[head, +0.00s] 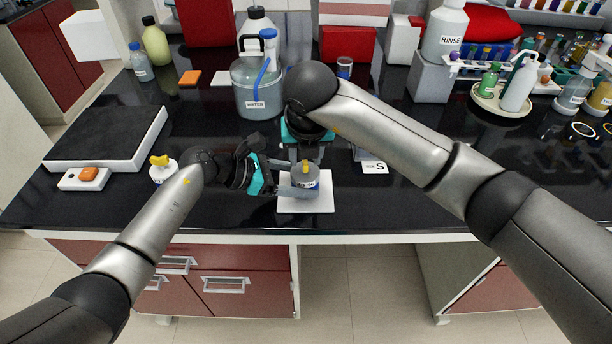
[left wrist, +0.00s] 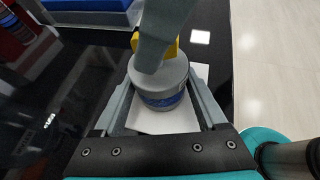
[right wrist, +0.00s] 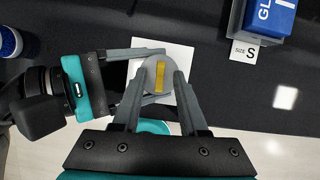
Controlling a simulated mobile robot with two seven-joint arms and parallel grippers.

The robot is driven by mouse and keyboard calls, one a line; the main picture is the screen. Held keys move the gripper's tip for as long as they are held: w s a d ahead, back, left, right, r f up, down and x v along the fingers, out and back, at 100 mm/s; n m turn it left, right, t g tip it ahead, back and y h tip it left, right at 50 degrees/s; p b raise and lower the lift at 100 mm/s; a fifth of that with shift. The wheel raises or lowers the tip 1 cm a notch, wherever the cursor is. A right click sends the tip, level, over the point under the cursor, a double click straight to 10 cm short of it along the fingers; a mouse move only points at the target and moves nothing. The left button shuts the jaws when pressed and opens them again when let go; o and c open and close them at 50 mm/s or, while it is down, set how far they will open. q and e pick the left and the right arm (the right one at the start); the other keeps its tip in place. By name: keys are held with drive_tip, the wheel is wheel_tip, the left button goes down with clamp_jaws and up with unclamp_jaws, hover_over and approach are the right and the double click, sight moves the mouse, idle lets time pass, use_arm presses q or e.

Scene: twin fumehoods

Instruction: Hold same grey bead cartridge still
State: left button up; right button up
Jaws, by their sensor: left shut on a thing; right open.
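A grey bead cartridge (head: 305,180) with a yellow tab on top stands upright on a small white pad (head: 322,206) near the bench's front edge. My left gripper (head: 292,190) is shut on the cartridge's sides. In the left wrist view the cartridge (left wrist: 160,95) sits between the two fingers, with the pad under it. My right gripper (head: 305,166) comes from above and is open. In the right wrist view its fingers (right wrist: 164,74) are either side of the yellow tab (right wrist: 171,76); I cannot tell if they touch it. The far side of the cartridge is partly hidden.
A water jug (head: 256,90) stands behind. A white item with a yellow knob (head: 160,168) stands left of my left gripper. A blue box (right wrist: 270,18) with a size S card (right wrist: 243,50) is close on the right. The front edge right of the pad is clear.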

drive_tip(key=shift+v, duration=2.85)
use_arm(q)
drive_tip(key=o, duration=0.8)
drive_tip(key=shift+c, duration=0.2)
drive_tip(key=shift+r+p, duration=0.5)
drive_tip(key=shift+r, duration=0.3)
use_arm(e)
drive_tip(key=shift+r, duration=0.45)
use_arm(q)
drive_tip(key=shift+o, duration=0.8)
